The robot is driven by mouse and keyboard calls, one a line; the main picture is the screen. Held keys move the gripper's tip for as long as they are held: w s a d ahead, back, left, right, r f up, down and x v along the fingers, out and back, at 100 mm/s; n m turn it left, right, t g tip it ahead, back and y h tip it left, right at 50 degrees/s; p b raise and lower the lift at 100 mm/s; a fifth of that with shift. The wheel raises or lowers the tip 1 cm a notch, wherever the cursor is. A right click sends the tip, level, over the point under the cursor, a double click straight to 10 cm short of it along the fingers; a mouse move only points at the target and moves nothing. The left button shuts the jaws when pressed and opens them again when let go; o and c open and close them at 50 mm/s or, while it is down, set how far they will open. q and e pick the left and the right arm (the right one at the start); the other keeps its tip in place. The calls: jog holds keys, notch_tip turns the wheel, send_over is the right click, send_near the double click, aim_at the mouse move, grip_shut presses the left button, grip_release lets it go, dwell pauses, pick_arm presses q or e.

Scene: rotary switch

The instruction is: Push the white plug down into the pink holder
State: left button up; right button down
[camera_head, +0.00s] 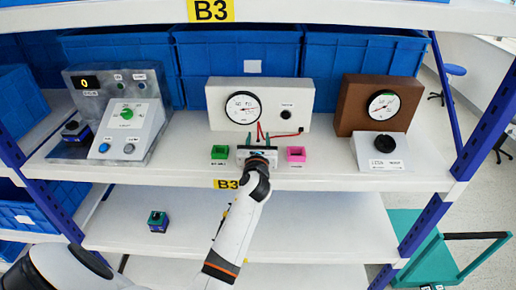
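The pink holder (296,154) is a small square block with a dark opening, near the front edge of the middle shelf. I cannot make out the white plug; the gripper covers the spot between the holders. My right gripper is not in view.
A green holder (219,152) sits left of my gripper. Behind stands a white gauge box (212,93) with red and green wires in front. A grey control panel (133,130) is at left, a brown gauge box (352,101) at right. The upper shelf (340,12) runs overhead.

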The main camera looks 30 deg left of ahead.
pick_arm(q)
jog(key=c, duration=0.8)
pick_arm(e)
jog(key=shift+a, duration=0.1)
